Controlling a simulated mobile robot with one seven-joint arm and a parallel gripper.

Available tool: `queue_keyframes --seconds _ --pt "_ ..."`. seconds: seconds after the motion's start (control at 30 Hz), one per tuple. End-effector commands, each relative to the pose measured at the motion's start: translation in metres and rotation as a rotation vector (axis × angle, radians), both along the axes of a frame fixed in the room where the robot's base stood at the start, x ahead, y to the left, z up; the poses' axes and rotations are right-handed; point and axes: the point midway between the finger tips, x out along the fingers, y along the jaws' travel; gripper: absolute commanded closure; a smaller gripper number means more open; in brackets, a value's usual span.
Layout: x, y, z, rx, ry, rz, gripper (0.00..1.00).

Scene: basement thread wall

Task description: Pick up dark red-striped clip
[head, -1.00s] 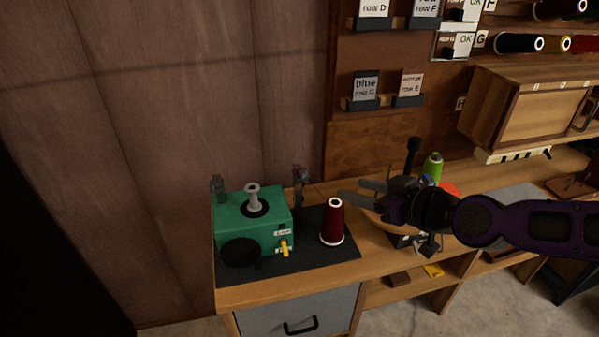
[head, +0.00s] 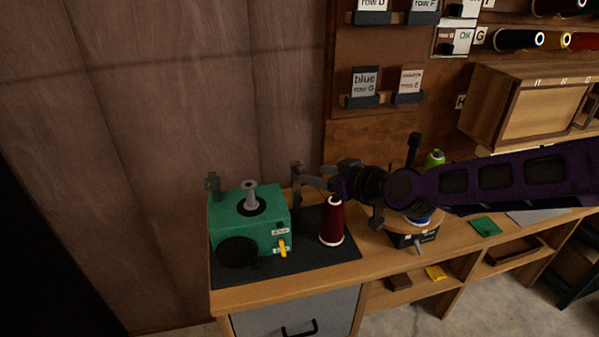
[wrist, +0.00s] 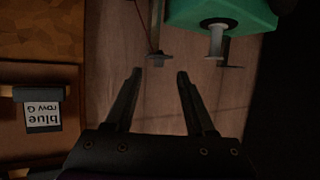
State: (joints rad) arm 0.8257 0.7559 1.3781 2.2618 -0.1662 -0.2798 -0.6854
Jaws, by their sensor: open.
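Two small dark grey clip-like pieces stand behind the green machine: a right one (head: 296,172) and a left one (head: 213,184). I cannot make out a dark red stripe on either. My gripper (head: 314,182) is open and empty, just right of the right piece and above the dark red thread cone (head: 331,226). In the wrist view, upside down, the right piece (wrist: 158,60) shows just beyond the gap between the fingertips (wrist: 159,74), with a thin line running to it. The left piece (wrist: 231,66) is farther to the right there.
The green machine (head: 230,222) with its grey spindle (head: 250,196) sits on a dark mat (head: 285,270) on the wooden bench. A round wooden piece, a green cone (head: 434,160) and a green patch (head: 485,227) are to the right. Label holders (head: 364,86) hang on the board above.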

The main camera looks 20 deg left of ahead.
Motion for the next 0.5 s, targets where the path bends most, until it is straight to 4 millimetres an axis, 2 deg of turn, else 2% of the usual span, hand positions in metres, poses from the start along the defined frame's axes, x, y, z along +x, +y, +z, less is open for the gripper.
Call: queue_keyframes --seconds 0.5 --pt "0.029 0.039 -0.013 0.001 0.001 0.003 0.45"
